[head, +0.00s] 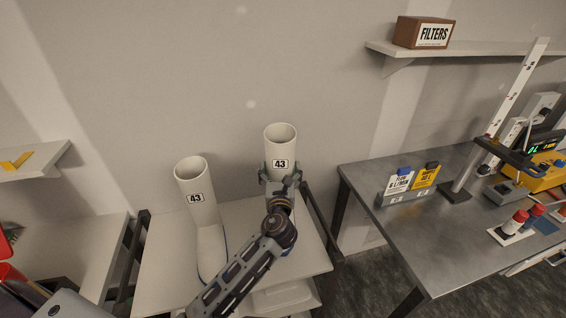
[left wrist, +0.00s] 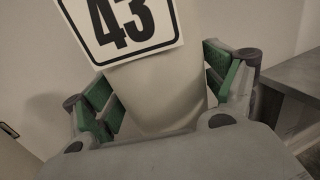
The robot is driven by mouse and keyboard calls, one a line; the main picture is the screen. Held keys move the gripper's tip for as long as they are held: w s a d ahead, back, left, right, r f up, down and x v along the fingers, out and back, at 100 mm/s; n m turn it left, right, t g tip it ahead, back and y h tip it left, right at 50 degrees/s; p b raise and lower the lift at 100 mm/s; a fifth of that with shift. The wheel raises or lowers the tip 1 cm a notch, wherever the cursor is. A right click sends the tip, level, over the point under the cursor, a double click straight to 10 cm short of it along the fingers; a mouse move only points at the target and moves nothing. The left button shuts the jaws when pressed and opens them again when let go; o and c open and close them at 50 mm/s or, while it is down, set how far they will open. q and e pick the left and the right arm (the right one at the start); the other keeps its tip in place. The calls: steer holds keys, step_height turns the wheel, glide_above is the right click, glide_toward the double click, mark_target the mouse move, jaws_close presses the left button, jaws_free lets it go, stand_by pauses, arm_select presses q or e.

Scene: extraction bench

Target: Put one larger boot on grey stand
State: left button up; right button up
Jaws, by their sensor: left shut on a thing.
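Two tall white boots, each labelled 43, are in the head view. The left boot (head: 193,180) stands upright on a pale tabletop (head: 160,265). My left gripper (head: 279,177) is shut around the shaft of the right boot (head: 280,144), just below its label. That boot is upright; my arm hides its lower part, so I cannot tell whether it touches the tabletop. In the left wrist view, green finger pads sit on both sides of the boot shaft (left wrist: 165,85). I cannot make out a separate grey stand. My right gripper is not in view.
A metal bench (head: 385,235) at right holds a sign holder (head: 405,190), a tall measuring post (head: 505,100) and several small items. A FILTERS box (head: 424,33) sits on a wall shelf (head: 470,55). Another shelf (head: 35,165) is at left.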

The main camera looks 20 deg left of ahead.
mark_target(276, 180)
arm_select(q)
steer(key=shift+s+a+m+t+h+p, duration=0.1)
steer(key=shift+s+m+t+h+p, duration=0.2)
steer(key=shift+s+m+h+p, duration=0.55)
steer(key=shift+s+f+h+p, duration=0.1)
steer(key=shift+s+h+p, duration=0.45)
steer(key=shift+s+p, duration=0.35)
steer(key=shift+s+f+m+h+p, duration=0.15)
steer(key=shift+s+m+h+p, duration=0.6)
steer(key=shift+s+h+p, duration=0.35)
steer(key=shift+s+f+m+h+p, duration=0.1)
steer(key=shift+s+m+h+p, duration=0.2)
steer(key=shift+s+h+p, duration=0.35)
steer(key=shift+s, duration=0.15)
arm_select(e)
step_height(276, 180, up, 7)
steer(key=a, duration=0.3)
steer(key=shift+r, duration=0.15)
arm_select(q)
steer(key=shift+d+f, duration=0.1)
steer(key=shift+d, duration=0.1)
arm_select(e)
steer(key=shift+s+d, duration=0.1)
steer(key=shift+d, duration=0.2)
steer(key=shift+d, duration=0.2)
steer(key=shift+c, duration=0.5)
arm_select(q)
steer(key=shift+d, duration=0.4)
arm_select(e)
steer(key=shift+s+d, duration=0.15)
